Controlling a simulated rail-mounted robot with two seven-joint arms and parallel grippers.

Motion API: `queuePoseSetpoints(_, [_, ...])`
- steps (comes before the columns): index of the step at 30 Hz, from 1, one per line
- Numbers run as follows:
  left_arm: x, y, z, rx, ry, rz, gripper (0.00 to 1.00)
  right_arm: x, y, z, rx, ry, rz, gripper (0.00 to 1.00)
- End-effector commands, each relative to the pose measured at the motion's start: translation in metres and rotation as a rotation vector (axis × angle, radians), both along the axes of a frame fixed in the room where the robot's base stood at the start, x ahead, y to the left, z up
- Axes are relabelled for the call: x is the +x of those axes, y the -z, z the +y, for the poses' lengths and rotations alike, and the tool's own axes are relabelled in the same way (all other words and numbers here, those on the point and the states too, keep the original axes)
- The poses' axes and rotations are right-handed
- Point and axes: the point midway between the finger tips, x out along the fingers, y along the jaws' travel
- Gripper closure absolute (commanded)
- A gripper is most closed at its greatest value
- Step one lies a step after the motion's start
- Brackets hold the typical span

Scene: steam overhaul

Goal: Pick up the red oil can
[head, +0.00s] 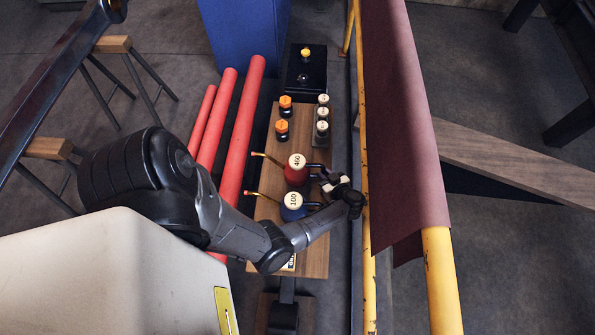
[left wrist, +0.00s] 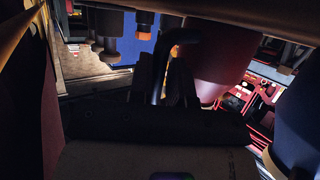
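The red oil can (head: 296,174) stands on a wooden board, with a cream top marked 460, a thin spout to the left and a dark handle to the right. My left gripper (head: 325,178) is at its handle side. In the left wrist view the red can (left wrist: 222,62) is right of the gripper (left wrist: 165,82), and the dark curved handle (left wrist: 182,37) runs down between the fingers. Shadow hides whether they press on it. The can looks upright. My right gripper is not in view.
A blue oil can (head: 292,208) marked 100 stands just nearer on the board (head: 315,256), close to my left arm. Orange-capped (head: 282,127) and cream-capped bottles (head: 322,113) stand farther back. A yellow rail with a maroon cloth (head: 405,110) runs along the right. Red pipes (head: 243,130) lie left.

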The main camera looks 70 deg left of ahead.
Motion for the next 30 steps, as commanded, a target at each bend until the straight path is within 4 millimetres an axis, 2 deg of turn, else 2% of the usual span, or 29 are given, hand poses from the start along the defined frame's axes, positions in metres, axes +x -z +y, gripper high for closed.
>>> queuePoseSetpoints(1, [0.0, 0.0, 0.0, 0.001, -0.001, 0.001, 0.87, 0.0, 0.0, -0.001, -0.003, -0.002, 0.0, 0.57])
queuePoseSetpoints(5, [0.0, 0.0, 0.0, 0.001, -0.001, 0.0, 1.0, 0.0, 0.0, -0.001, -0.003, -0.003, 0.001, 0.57])
queuePoseSetpoints(18, [0.0, -0.004, 0.0, 0.002, 0.0, 0.0, 1.0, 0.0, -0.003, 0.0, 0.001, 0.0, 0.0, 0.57])
queuePoseSetpoints(23, [0.001, -0.025, 0.001, 0.002, -0.001, -0.001, 1.0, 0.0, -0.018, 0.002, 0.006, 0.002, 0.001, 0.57])
queuePoseSetpoints(30, [0.001, -0.067, 0.0, 0.003, -0.001, -0.002, 1.0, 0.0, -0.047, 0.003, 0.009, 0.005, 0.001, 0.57])
